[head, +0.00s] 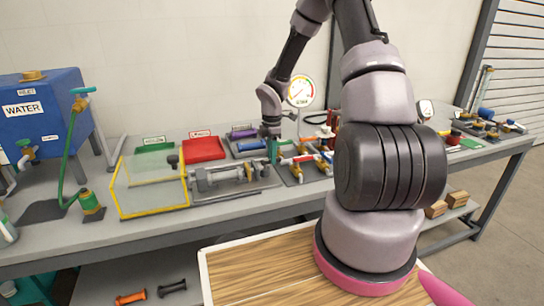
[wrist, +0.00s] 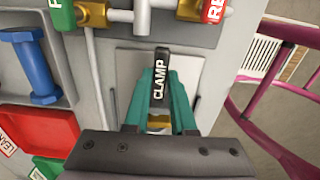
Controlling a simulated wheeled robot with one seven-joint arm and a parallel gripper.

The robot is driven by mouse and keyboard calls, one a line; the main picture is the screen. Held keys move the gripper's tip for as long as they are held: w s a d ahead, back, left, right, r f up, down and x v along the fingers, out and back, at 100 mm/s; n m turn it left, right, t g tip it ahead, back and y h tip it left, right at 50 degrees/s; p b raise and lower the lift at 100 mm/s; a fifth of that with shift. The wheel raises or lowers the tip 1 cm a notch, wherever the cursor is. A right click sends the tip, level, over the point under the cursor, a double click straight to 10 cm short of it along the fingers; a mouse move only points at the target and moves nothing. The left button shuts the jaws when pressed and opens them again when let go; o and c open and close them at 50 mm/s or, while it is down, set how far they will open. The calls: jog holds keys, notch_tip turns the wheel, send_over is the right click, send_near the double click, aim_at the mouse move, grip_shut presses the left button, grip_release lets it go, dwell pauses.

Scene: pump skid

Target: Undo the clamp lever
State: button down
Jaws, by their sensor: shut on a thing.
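The clamp lever (wrist: 162,62) is a black bar with a white CLAMP label, in the middle of the wrist view. My gripper (wrist: 161,98) has its teal fingers on both sides of the lever, shut on it. A brass-coloured part (wrist: 158,121) shows between the fingers below the lever. In the head view my gripper (head: 272,150) is low over the bench beside the pipework, and I cannot make out the lever there. The lever's pivot is hidden.
White pipework (wrist: 150,16) with green and red tagged fittings runs just beyond the lever. A blue part (wrist: 32,70) and a red tray (wrist: 45,128) lie to its left. A yellow-framed clear guard (head: 150,214) stands on the bench.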

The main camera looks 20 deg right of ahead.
jog(key=c, duration=1)
grip_release()
notch_tip(320, 180, up, 11)
jog(key=shift+f, duration=0.1)
